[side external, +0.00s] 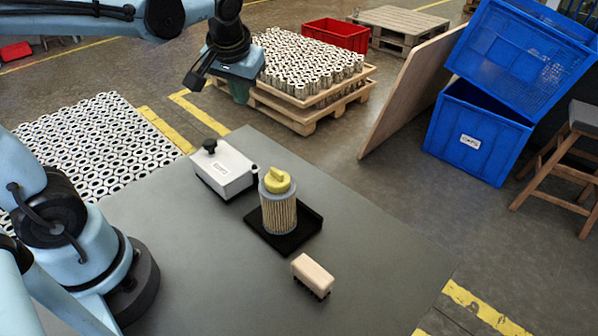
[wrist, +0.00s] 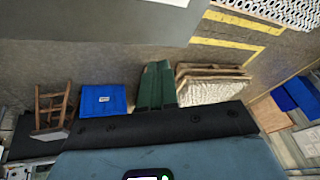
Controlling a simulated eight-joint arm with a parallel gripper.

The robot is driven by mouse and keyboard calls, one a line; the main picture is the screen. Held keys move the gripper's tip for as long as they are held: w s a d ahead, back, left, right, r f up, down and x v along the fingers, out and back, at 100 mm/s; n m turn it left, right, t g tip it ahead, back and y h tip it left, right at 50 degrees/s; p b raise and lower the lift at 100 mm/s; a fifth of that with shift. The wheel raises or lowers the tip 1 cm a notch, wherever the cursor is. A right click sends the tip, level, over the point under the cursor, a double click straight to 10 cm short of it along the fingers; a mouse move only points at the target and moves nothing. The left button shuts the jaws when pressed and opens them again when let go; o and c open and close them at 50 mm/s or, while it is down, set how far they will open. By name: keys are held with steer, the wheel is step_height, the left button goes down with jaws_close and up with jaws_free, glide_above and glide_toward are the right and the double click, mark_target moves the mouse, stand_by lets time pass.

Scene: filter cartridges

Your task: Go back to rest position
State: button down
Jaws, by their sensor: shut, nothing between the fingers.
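My gripper (side external: 240,95) is raised high above the far edge of the table in the side external view, clear of everything on it. Its green fingers (wrist: 156,85) are together in the wrist view, with nothing between them. A pleated filter cartridge (side external: 279,207) with a yellow cap stands upright on a black tray (side external: 310,226) on the grey table (side external: 200,275). A white box (side external: 224,172) with a black knob is behind it to the left. A beige-topped brush (side external: 312,275) lies in front.
A red crate (side external: 336,35), a leaning board (side external: 405,90), blue crates (side external: 475,132) and a wooden stool (side external: 560,165) stand beyond the table.

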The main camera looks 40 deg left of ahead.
steer(key=s+d+f+m+t+h, duration=0.3)
steer(key=s+d+m, duration=0.1)
steer(key=s+d, duration=0.2)
steer(key=shift+s+d+f+m+t, duration=0.15)
steer(key=shift+s+d+m+t, duration=0.1)
steer(key=shift+d+m+t, duration=0.15)
stand_by(0.6)
